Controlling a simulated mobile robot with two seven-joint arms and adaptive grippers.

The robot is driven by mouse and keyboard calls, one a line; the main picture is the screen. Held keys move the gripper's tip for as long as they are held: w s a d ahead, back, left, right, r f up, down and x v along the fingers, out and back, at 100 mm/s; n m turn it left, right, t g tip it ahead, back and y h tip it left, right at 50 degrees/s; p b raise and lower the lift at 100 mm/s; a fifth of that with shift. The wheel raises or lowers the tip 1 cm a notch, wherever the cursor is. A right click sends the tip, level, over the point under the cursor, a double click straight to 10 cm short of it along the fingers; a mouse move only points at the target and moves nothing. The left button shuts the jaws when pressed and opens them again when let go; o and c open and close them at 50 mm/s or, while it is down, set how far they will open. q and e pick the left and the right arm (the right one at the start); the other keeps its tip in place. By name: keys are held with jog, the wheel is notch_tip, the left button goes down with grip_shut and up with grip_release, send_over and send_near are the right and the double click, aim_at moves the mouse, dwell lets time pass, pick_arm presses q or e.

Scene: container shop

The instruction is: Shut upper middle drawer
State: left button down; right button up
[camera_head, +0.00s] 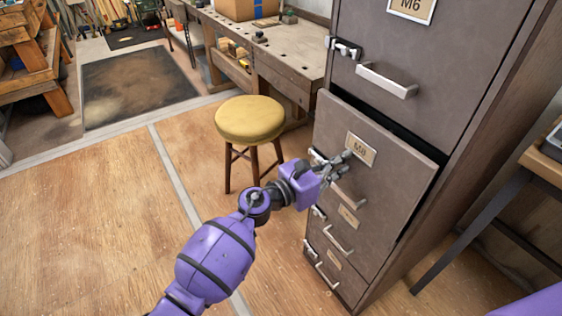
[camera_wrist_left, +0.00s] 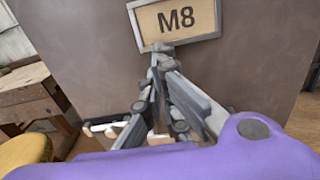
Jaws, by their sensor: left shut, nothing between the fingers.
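The upper middle drawer (camera_head: 392,150), labelled M8, stands partly pulled out of the grey-brown cabinet. A dark gap shows along its top and right edge. Its front fills much of the left wrist view (camera_wrist_left: 95,55), with the M8 label (camera_wrist_left: 178,22) at the top. My left gripper (camera_head: 347,156) is shut and empty in front of the drawer, just left of the label and above the drawer's handle. In the left wrist view its fingertips (camera_wrist_left: 160,52) are just below the label; I cannot tell if they touch the front. My right gripper is out of view.
The top drawer (camera_head: 440,50), labelled M6, is closed above. Lower drawers with handles (camera_head: 328,277) sit below. A yellow-topped stool (camera_head: 250,119) stands left of the cabinet, near a wooden workbench (camera_head: 290,62).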

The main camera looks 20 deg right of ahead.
pick_arm(q)
jog(key=b+x, duration=0.1)
jog(key=x, duration=0.3)
jog(key=shift+d, duration=0.1)
jog(key=shift+r, duration=0.15)
